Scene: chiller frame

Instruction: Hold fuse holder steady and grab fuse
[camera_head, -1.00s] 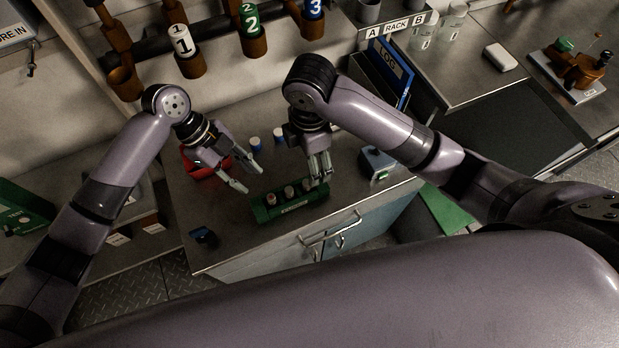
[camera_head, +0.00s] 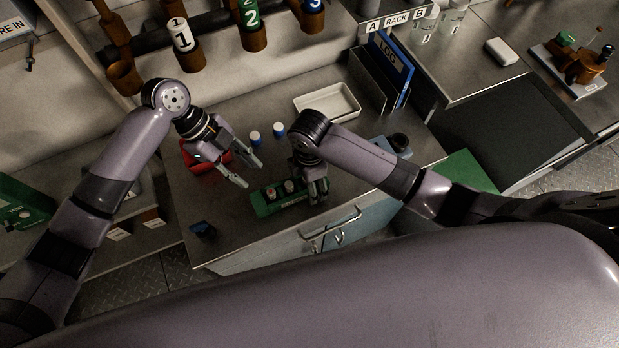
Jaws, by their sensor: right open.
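The green fuse holder (camera_head: 267,209) lies near the front edge of the metal bench. Two fuses show upright in it, a left fuse (camera_head: 271,194) and a middle fuse (camera_head: 289,186). Its right end is hidden by my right gripper (camera_head: 318,197), which is open and points down there; I cannot tell whether it touches anything. My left gripper (camera_head: 250,174) is open and empty, its fingers apart just behind and left of the holder.
A red container (camera_head: 196,168) is beside my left gripper. A white tray (camera_head: 328,103) lies at the back, beside the blue log binder (camera_head: 391,66). A small dark object (camera_head: 203,230) sits front left.

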